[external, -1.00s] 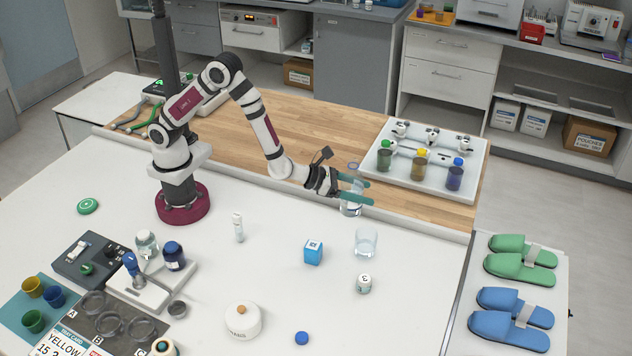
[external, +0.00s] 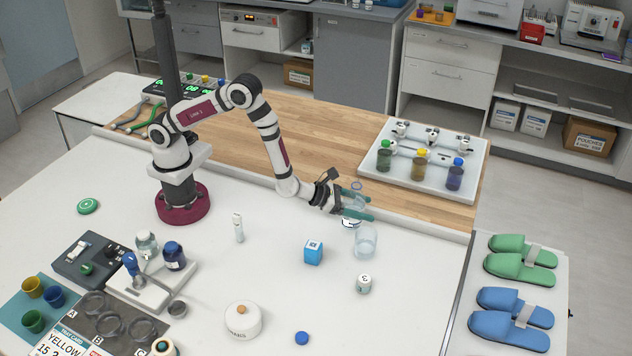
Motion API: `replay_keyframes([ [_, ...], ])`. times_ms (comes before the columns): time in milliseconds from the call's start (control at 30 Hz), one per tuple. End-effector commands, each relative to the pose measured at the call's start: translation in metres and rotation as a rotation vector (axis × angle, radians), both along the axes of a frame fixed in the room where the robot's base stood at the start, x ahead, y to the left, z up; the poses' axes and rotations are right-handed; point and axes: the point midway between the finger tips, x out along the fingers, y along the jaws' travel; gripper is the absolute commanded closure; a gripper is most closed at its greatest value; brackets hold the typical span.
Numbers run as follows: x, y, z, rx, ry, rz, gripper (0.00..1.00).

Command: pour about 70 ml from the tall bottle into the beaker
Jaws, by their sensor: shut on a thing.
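My gripper (external: 356,204) is shut on a clear tall bottle (external: 353,203), with a teal finger on either side of it. A blue ring shows at the bottle's top, above the fingers, and a dark-marked label shows low on it. It looks about upright; a slight tilt is hard to tell. The clear glass beaker (external: 365,245) stands on the white table, just in front of and right of the bottle. The bottle's lower part lies close to the beaker's rim in the picture; I cannot tell whether they touch. No liquid stream can be made out.
A blue cube (external: 313,252) and a small labelled jar (external: 364,284) stand near the beaker. A blue cap (external: 302,338) lies at the front. A white tray (external: 399,184) with several coloured bottles sits behind. A white round pot (external: 242,320) stands front left.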

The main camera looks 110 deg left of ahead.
Motion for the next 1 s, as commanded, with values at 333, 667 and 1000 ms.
replay_keyframes([
  [333,0.0011,-0.001,0.0008,0.164,0.143,-0.001,0.96],
  [667,0.0027,-0.0026,-0.0016,0.323,0.286,-0.001,0.96],
  [1000,-0.0002,0.0004,-0.007,0.489,0.434,0.001,0.96],
])
